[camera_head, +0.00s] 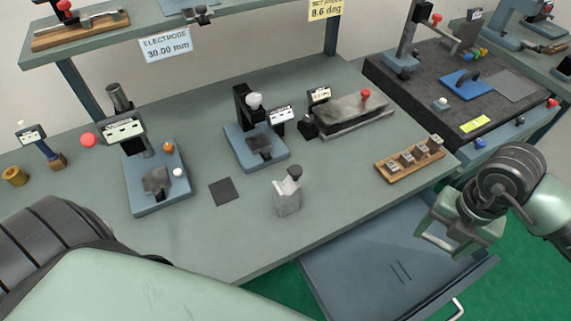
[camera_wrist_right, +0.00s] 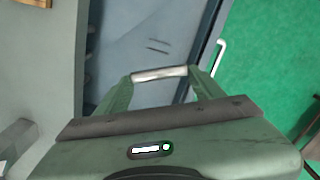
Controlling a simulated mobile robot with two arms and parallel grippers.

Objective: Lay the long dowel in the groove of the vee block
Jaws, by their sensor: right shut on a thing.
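My right gripper (camera_head: 434,243) is over the open drawer at the right in the head view. In the right wrist view it is shut on a pale metal dowel (camera_wrist_right: 160,74), which lies crosswise between the two green fingertips. A grey block (camera_head: 287,198) stands on the bench near its front edge, with a notch in its top and a dark piece above it. It looks like the vee block, but its groove is not clear. The dowel is well to the right of this block and apart from it. My left gripper is not in view.
The open drawer (camera_head: 385,265) sticks out below the bench front. A wooden rack (camera_head: 395,172) with several small blocks sits near the right edge. The bench around the block is mostly clear.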

